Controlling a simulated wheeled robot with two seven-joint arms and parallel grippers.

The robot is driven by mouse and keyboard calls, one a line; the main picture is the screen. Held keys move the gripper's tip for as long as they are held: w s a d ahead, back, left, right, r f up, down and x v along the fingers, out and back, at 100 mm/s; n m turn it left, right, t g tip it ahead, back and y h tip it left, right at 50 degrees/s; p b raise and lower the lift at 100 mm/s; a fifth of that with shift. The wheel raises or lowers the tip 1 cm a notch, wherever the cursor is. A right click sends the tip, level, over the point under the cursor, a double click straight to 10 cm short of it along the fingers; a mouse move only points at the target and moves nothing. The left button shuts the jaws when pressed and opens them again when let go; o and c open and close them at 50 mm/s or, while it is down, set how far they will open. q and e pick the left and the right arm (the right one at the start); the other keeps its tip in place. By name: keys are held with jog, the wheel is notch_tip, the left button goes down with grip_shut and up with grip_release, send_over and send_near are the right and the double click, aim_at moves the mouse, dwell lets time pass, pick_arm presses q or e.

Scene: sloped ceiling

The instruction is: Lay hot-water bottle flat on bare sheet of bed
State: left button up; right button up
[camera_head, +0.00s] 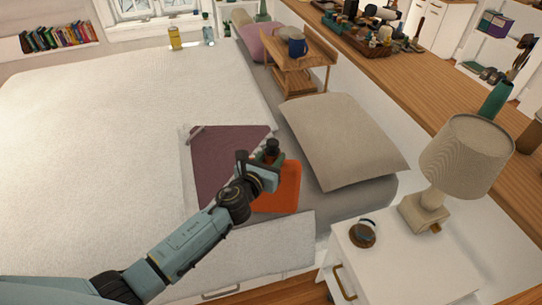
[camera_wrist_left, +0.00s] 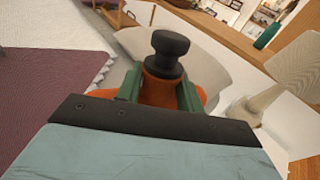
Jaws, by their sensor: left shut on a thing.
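The orange hot-water bottle (camera_head: 286,190) has a black stopper, which shows at the top of its neck in the left wrist view (camera_wrist_left: 170,52). My left gripper (camera_head: 268,162) is shut on the bottle's neck, with a green finger on each side. The orange body shows below and right of the gripper, over the bed's near right part. I cannot tell whether it touches the bed. The bed (camera_head: 90,110) has a white cover, and a grey sheet (camera_head: 325,201) shows by the pillow. A purple cloth (camera_head: 222,152) lies left of the bottle. My right gripper is not in view.
A beige pillow (camera_head: 342,145) lies right of the bottle. A wooden tray table (camera_head: 298,62) stands at the bed's far end.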

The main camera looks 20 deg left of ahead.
pick_arm(q)
jog(key=shift+r, duration=0.15)
jog(key=w+p, duration=0.1)
jog(key=p, duration=0.2)
jog(key=shift+w+a+r+g, duration=0.1)
jog(key=shift+w+a+g, duration=0.1)
jog(key=shift+w+g, duration=0.15)
jog(key=shift+w+a+g+p, duration=0.1)
jog(key=shift+w+g+p, duration=0.15)
jog(key=shift+w+p, duration=0.45)
jog(key=shift+w+a+f, duration=0.1)
jog(key=shift+f, duration=0.15)
jog(key=shift+p, duration=0.3)
jog(key=shift+w+a+n+g+p, duration=0.15)
jog(key=shift+w+n+g+p, duration=0.15)
jog(key=shift+w+g+p, duration=0.35)
jog(key=shift+w+a+f+g+p, duration=0.1)
jog(key=shift+w+f+g+p, duration=0.1)
jog(key=shift+w+p, duration=0.3)
jog(key=shift+w+a+f+g+p, duration=0.1)
jog(key=shift+w+f+p, duration=0.1)
jog(key=shift+w+p, duration=0.25)
